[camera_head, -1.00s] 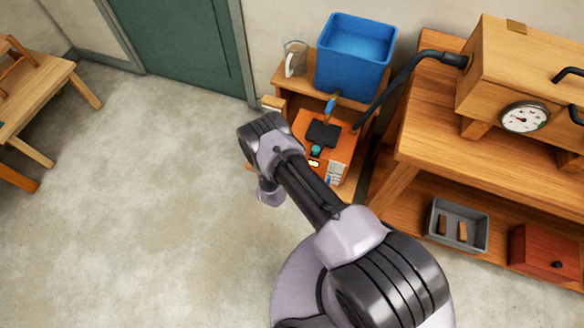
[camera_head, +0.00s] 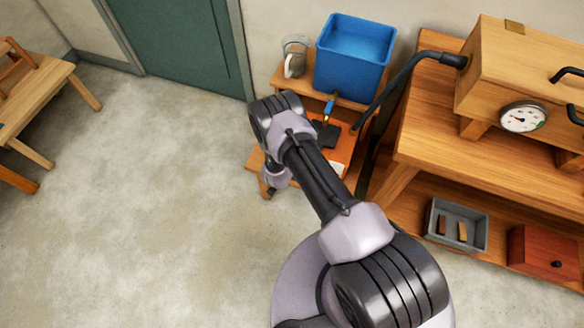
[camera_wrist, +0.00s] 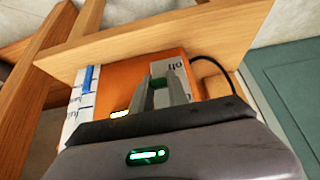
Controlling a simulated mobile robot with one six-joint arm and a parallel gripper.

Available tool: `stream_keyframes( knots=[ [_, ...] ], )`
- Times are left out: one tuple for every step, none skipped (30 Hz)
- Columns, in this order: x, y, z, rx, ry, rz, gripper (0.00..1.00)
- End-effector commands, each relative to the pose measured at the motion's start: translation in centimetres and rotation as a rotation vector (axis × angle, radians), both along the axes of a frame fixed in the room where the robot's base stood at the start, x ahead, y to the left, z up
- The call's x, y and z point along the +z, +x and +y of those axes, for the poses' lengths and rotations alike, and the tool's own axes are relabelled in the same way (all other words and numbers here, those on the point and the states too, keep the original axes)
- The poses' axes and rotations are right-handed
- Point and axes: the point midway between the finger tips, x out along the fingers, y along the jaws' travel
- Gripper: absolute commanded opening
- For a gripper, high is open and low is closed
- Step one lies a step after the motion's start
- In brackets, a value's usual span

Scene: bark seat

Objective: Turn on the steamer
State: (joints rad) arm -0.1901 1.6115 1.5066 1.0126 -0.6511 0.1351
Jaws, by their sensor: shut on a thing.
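The steamer (camera_head: 338,150) is an orange unit on a low wooden stand under the blue tank, mostly hidden by my arm in the head view. In the wrist view its orange face (camera_wrist: 125,82) shows a grey plate with partly covered dark lettering and a small lit yellow-white indicator (camera_wrist: 120,113). My gripper (camera_wrist: 165,85) is over this face, its fingers close together on a small part beside the grey plate. That part, likely the steamer's knob, is hidden by the fingers.
A blue tank (camera_head: 350,65) and a glass jug (camera_head: 294,57) stand above the steamer. A black hose (camera_head: 397,80) runs to the wooden box with a dial gauge (camera_head: 523,117). A wooden board (camera_wrist: 200,25) crosses close by in the wrist view. Open floor lies left.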

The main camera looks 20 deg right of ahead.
Motion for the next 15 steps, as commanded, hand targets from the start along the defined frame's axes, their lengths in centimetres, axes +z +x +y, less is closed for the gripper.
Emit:
stream_keyframes(
  knots=[
    [-0.01,0.03,-0.03,-0.001,0.0,-0.001,0.0],
    [0.0,0.03,-0.04,-0.001,0.0,-0.001,0.26],
    [-0.01,0.03,-0.03,-0.001,0.0,-0.001,0.34],
    [-0.01,0.03,-0.03,-0.001,0.0,-0.001,0.4],
    [-0.01,0.03,-0.03,-0.001,0.0,-0.001,0.42],
    [0.0,0.02,-0.03,-0.001,0.0,-0.001,0.42],
    [-0.01,0.02,-0.02,0.0,-0.001,-0.001,0.42],
    [-0.01,0.02,-0.02,0.0,-0.001,-0.001,0.42],
    [-0.01,0.02,-0.02,0.0,-0.001,-0.001,0.42],
    [-0.01,0.02,-0.02,0.0,-0.001,-0.001,0.42],
    [0.0,0.01,-0.02,0.0,-0.001,-0.001,0.42],
    [0.0,0.02,-0.01,0.0,-0.001,-0.001,0.42],
    [0.03,0.0,0.0,0.0,-0.001,-0.001,0.42],
    [0.13,-0.02,0.03,0.0,-0.001,-0.001,0.42],
    [0.37,-0.11,0.12,0.001,-0.001,0.0,0.42]
  ],
)
